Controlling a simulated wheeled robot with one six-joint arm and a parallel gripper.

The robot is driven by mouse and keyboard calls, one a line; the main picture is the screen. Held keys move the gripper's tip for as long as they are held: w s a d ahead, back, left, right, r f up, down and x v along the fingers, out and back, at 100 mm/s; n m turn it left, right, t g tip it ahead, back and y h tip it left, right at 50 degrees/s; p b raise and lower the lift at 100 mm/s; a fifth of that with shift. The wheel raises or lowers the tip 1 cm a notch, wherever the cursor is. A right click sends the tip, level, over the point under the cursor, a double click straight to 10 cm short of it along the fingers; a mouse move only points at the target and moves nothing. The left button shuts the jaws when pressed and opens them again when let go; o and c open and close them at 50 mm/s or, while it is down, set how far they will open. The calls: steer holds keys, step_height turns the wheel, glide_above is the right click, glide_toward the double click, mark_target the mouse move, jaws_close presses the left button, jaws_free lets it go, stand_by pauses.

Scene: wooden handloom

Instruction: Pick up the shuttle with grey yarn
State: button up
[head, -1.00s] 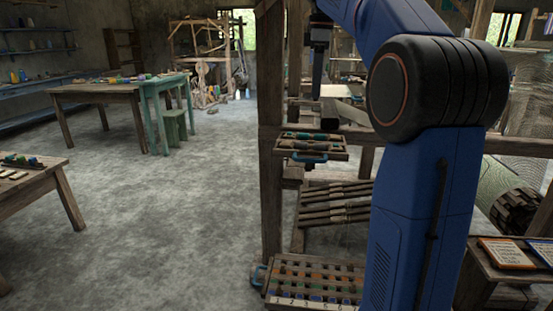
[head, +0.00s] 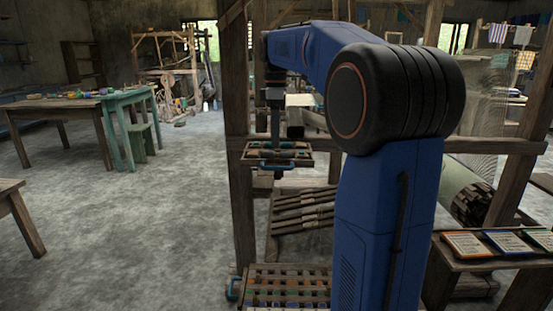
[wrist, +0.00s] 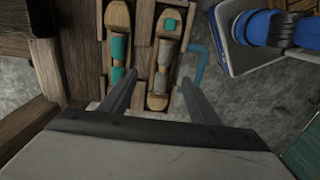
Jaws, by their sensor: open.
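A small wooden tray (head: 301,160) with a blue handle is fixed at the loom frame, and shuttles lie in it. In the wrist view, a wooden shuttle with grey yarn (wrist: 159,82) lies lengthwise, with a teal patch near its far end. A shuttle with teal yarn (wrist: 118,48) lies to its left. My gripper (wrist: 160,79) is open, with its fingers either side of the grey-yarn shuttle's near part in the picture. It looks empty. The remaining height above the shuttle is hard to tell. In the head view my gripper (head: 275,141) points down over the tray.
A wooden loom post (head: 236,150) stands just left of the tray. A slanted rack of sticks (head: 303,210) and a compartment box (head: 285,290) are below. A table with cards (head: 495,242) is at right. Open floor (head: 130,230) lies at left.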

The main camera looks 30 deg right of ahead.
steer(key=shift+s+f, duration=0.15)
steer(key=shift+f, duration=1.2)
steer(key=shift+s+f, duration=0.1)
steer(key=shift+f, duration=1.2)
steer(key=c, duration=1.2)
